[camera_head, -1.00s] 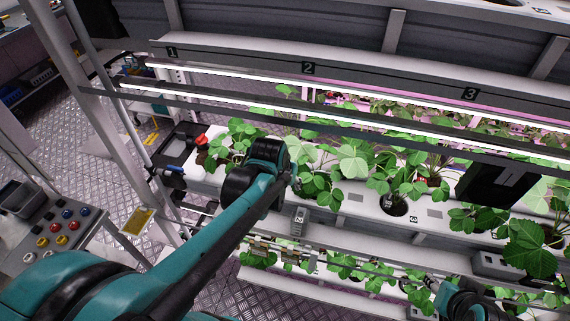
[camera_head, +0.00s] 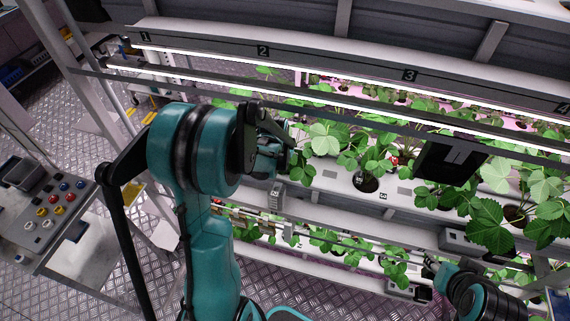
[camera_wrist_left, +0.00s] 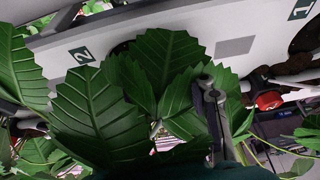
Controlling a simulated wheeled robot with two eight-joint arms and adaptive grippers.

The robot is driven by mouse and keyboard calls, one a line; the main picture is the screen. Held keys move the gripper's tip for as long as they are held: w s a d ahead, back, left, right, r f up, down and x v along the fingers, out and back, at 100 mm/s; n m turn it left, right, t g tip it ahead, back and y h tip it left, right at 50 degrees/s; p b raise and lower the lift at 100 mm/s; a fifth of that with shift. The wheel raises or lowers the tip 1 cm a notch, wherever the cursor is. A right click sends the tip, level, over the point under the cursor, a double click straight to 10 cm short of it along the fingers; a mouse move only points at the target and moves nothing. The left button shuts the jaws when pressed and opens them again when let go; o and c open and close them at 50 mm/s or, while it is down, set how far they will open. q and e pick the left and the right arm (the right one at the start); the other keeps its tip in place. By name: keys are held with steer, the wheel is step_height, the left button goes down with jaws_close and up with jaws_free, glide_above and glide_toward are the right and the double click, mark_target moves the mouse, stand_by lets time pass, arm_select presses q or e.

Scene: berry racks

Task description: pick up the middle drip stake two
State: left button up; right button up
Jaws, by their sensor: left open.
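My left gripper (camera_head: 290,158) reaches into the planter row from the left in the head view, among the leaves left of the plant with pale leaves (camera_head: 325,138). The white trough shows a label 2 (camera_wrist_left: 82,55) beside a dark planting hole partly covered by leaves. No drip stake is clear there; foliage covers the hole. My right gripper (camera_head: 432,268) is small at the lower right, its jaws unclear.
A red part (camera_wrist_left: 268,100) sits beside the trough near label 1 (camera_wrist_left: 300,9). Light bars (camera_head: 300,92) cross above the row. A dark panel (camera_head: 447,162) hangs at the right. A button console (camera_head: 55,205) stands at left. Leaves crowd around my left gripper.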

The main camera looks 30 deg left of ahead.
arm_select(q)
steer(key=shift+c, duration=1)
steer(key=c, duration=0.7)
steer(key=shift+c, duration=0.2)
